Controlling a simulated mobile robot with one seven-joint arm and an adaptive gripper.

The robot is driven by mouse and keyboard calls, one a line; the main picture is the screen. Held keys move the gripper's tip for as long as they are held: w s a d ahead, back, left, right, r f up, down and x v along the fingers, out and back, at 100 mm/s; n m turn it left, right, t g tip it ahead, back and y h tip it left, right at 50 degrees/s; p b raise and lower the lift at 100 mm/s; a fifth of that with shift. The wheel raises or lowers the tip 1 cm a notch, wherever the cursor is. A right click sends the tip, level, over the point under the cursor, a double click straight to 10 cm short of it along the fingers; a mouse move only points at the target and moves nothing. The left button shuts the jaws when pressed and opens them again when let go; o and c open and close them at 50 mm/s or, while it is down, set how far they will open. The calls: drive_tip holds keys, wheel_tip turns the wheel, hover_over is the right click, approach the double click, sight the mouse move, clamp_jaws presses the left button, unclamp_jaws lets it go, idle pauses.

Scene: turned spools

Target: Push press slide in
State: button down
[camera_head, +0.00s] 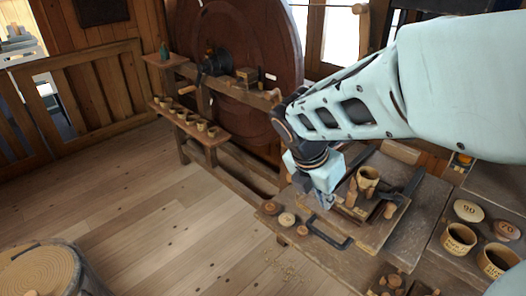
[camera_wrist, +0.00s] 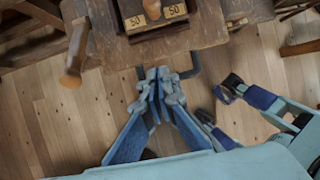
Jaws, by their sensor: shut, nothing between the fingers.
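The wooden press stands on the workbench in the head view, with a dark U-shaped handle (camera_head: 330,238) sticking out at its front. The same handle (camera_wrist: 193,71) shows partly behind my fingers in the wrist view. A wooden block (camera_wrist: 157,20) with two pale "50" labels sits above the handle there; I cannot tell whether it is part of the slide. My gripper (camera_wrist: 159,76) is shut and empty, its fingertips at the handle between its two sides. I cannot tell whether they touch it. In the head view my gripper (camera_head: 325,201) is partly hidden by my wrist.
A pale cup (camera_head: 368,176) stands on the press. Round wooden discs (camera_head: 287,219) lie at the bench's left edge. Labelled cups (camera_head: 458,239) and discs (camera_head: 468,210) stand at the right. A rail with several small cups (camera_head: 190,120) is at the back left.

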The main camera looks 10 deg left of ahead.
sight(322, 219)
drive_tip(key=shift+y, duration=0.3)
drive_tip(key=x, duration=0.3)
drive_tip(key=a+x, duration=0.1)
drive_tip(key=x, duration=0.2)
drive_tip(key=b+x, duration=0.1)
drive_tip(key=x, duration=0.3)
drive_tip(key=shift+s+a+f, duration=0.25)
drive_tip(key=shift+s+a, duration=0.1)
drive_tip(key=shift+s, duration=0.1)
drive_tip(key=shift+w+d, duration=0.1)
